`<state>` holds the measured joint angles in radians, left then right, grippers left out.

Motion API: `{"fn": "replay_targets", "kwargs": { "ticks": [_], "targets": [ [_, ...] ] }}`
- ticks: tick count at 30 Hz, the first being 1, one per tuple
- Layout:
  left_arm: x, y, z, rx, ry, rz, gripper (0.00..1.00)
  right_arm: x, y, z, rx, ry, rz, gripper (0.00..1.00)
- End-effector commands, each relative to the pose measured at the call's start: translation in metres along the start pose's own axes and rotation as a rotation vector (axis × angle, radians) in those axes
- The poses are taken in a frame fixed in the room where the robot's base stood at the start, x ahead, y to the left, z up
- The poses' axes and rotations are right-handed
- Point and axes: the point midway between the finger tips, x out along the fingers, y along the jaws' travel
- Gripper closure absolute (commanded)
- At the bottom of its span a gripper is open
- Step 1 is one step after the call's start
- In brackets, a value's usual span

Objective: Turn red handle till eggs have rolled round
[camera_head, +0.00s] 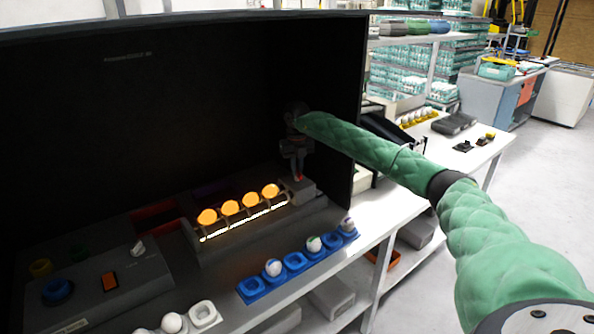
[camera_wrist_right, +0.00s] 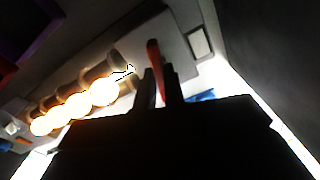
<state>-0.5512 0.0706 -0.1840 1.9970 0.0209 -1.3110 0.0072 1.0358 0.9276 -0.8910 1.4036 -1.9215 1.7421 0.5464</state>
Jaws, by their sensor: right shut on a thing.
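Several eggs glow orange (camera_head: 229,207) in a row on the lit roller rack (camera_head: 245,222) inside the dark booth. They also show bright in the right wrist view (camera_wrist_right: 75,105). The red handle (camera_wrist_right: 153,55) stands at the right end of the rack, and its red tip (camera_head: 299,178) shows just below my right gripper (camera_head: 297,168). My right gripper is shut on the red handle, with its dark fingers on both sides of it in the right wrist view (camera_wrist_right: 160,85). The fingers hide part of the handle. My left gripper is not in view.
A blue tray (camera_head: 251,288) with a few white eggs lies in front of the rack. A grey control box (camera_head: 112,285) with a blue knob and an orange switch stands at the left. A white tray (camera_head: 203,314) is at the front. The booth's dark wall (camera_head: 352,110) rises close beside my right arm.

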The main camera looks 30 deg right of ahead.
Motion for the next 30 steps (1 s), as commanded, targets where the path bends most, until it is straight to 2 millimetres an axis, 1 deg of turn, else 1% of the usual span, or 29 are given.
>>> {"fn": "replay_targets", "kwargs": {
  "ticks": [1, 7, 20, 21, 24, 30],
  "targets": [
    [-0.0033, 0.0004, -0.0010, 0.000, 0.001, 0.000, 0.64, -0.0034, -0.0008, 0.0016, 0.016, -0.007, 0.002, 1.00],
    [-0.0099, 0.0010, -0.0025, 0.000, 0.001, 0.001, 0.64, -0.0040, -0.0009, 0.0017, 0.057, -0.007, 0.002, 1.00],
    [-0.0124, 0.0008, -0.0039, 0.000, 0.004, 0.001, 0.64, -0.0043, -0.0011, 0.0017, 0.065, -0.007, 0.002, 1.00],
    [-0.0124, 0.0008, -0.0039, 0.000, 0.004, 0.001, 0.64, -0.0043, -0.0011, 0.0017, 0.065, -0.007, 0.002, 0.85],
    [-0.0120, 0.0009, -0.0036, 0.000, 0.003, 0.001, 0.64, -0.0036, -0.0009, 0.0014, 0.064, -0.006, 0.002, 0.67],
    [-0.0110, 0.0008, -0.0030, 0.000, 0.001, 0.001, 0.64, -0.0019, -0.0005, 0.0007, 0.063, -0.003, 0.001, 0.67]
  ]
}}
